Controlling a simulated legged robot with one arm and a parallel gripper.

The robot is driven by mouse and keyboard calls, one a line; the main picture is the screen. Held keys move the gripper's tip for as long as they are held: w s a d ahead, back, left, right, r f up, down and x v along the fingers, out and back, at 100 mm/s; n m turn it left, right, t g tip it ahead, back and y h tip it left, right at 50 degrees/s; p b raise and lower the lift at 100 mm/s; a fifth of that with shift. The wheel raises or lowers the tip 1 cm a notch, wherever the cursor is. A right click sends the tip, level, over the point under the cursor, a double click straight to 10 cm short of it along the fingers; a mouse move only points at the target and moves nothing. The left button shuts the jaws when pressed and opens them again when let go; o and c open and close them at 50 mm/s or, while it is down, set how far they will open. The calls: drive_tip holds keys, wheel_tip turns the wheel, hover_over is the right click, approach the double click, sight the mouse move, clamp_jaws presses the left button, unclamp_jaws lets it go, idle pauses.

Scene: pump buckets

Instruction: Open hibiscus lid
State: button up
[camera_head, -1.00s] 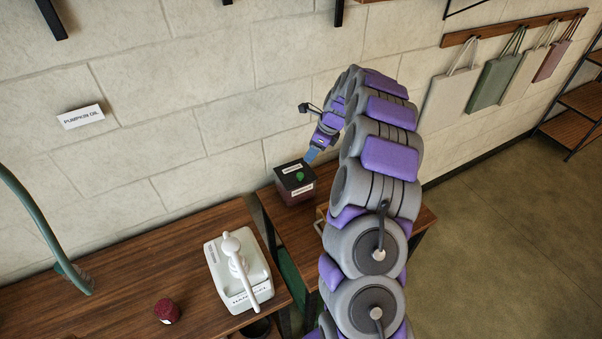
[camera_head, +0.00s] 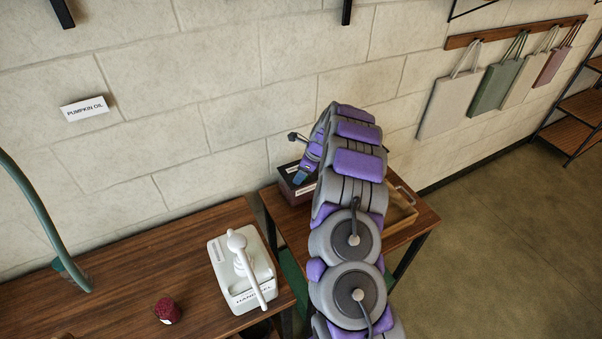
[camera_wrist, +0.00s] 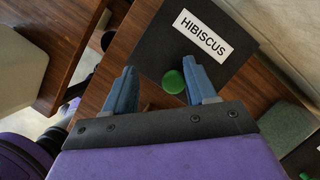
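The hibiscus box (camera_head: 291,181) stands on the small wooden table against the wall, partly hidden behind my arm in the head view. Its dark lid (camera_wrist: 180,35) fills the upper middle of the wrist view and carries a white HIBISCUS label. A green knob (camera_wrist: 174,82) sits on the lid, near its lower edge in that view. My gripper (camera_wrist: 160,78) is open, with its two blue fingers on either side of the knob. The knob is nearer the right finger; I cannot tell whether they touch. The lid appears to be on the box.
A white hand pump dispenser (camera_head: 243,270) and a dark red round object (camera_head: 167,311) stand on the larger table at left. A wooden tray with a handle (camera_head: 402,207) is right of my arm. Bags hang on the wall at right.

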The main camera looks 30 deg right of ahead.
sight(310, 179)
drive_tip(key=d, duration=0.3)
drive_tip(key=shift+d+f, duration=0.35)
drive_tip(key=shift+d, duration=0.05)
drive_tip(key=shift+c, duration=0.9)
drive_tip(key=shift+s, duration=0.1)
drive_tip(key=shift+c, duration=0.6)
drive_tip(key=shift+a+r, duration=0.2)
drive_tip(key=shift+a, duration=0.05)
drive_tip(key=shift+c, duration=0.8)
drive_tip(key=shift+a, duration=0.9)
drive_tip(key=c, duration=0.3)
drive_tip(key=shift+a+f, duration=0.1)
drive_tip(key=shift+a, duration=0.05)
drive_tip(key=shift+c, duration=0.7)
clamp_jaws()
drive_tip(key=shift+d, duration=0.45)
